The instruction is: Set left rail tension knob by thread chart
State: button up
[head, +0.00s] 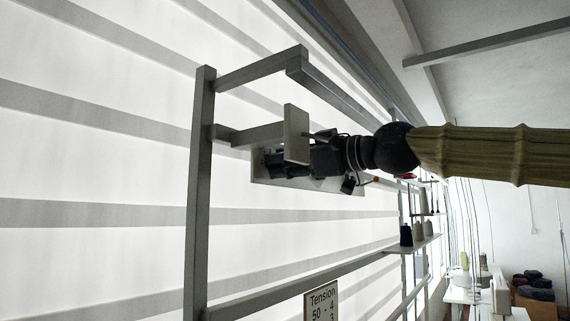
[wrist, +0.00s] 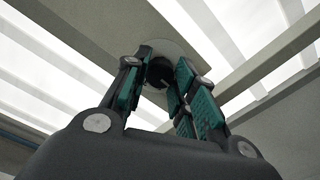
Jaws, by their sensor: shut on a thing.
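In the wrist view the dark round knob (wrist: 158,76) sits on a pale round disc (wrist: 178,50) on a grey plate (wrist: 120,25). My gripper (wrist: 160,66) has its green-padded fingers on either side of the knob and is shut on it. The knob's marks are too small to read. In the head view my gripper (head: 280,160) reaches the rail frame, and a grey plate (head: 297,135) covers part of it; the knob is hidden there. The thread chart (head: 321,303) is cut off at the bottom edge; "Tension" and "50 - 4" can be read.
Grey rail bars (head: 199,190) stand around my gripper, with one arm (head: 255,132) close by it. A bright slatted window wall lies behind. Thread cones (head: 406,235) stand on a shelf at the right, and a work table with folded cloth is farther back.

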jog(key=m+b, duration=0.8)
jog(key=m, duration=0.9)
jog(key=shift+m, duration=0.3)
dwell(0.3)
jog(key=o, duration=1)
jog(key=shift+o, duration=0.2)
jog(key=shift+s, duration=0.1)
jog(key=v, duration=1.1)
jog(key=shift+s+d, duration=0.25)
jog(key=shift+d, duration=0.1)
